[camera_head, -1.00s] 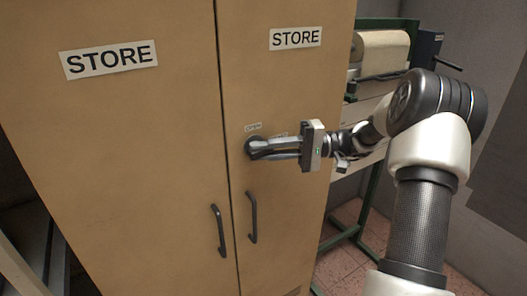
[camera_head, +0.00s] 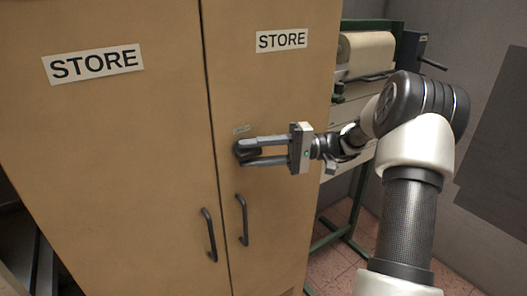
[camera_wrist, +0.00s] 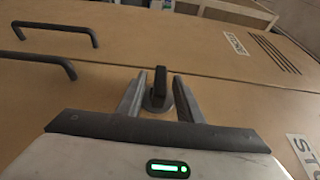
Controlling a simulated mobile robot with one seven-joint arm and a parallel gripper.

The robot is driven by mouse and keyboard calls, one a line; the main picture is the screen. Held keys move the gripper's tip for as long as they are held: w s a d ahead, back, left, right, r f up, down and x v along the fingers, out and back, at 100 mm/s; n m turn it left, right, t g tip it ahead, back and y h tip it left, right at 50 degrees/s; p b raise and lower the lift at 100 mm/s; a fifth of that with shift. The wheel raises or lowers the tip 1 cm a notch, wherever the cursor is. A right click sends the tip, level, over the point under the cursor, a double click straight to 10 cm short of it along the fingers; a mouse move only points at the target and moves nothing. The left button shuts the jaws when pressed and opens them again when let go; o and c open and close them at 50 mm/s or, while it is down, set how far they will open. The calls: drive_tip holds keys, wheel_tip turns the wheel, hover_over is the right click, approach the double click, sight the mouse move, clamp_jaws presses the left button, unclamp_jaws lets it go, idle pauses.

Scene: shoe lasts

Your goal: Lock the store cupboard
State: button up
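The store cupboard (camera_head: 120,180) has two tan doors, each with a STORE sign, and both look closed along a dark seam. A dark turn knob (camera_head: 240,152) sits on the right door, with a small label (camera_head: 242,129) above it that is too small to read. My gripper (camera_head: 248,152) is level in front of the knob, its fingers spread. In the wrist view the knob (camera_wrist: 158,88) stands between the two fingertips (camera_wrist: 159,78), with a visible gap on each side. The fingers partly hide the knob in the head view.
Two dark bar handles, the left door's (camera_head: 208,235) and the right door's (camera_head: 242,220), stick out below the knob. A green-framed stand with a paper roll (camera_head: 365,50) is right of the cupboard. Red tiled floor shows below it.

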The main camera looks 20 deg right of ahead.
drive_tip(key=s+d, duration=0.1)
drive_tip(key=d, duration=1.6)
drive_tip(key=shift+s+d+b, duration=0.15)
drive_tip(key=shift+s+b, duration=0.05)
drive_tip(key=shift+b, duration=0.15)
drive_tip(key=shift+f, duration=0.1)
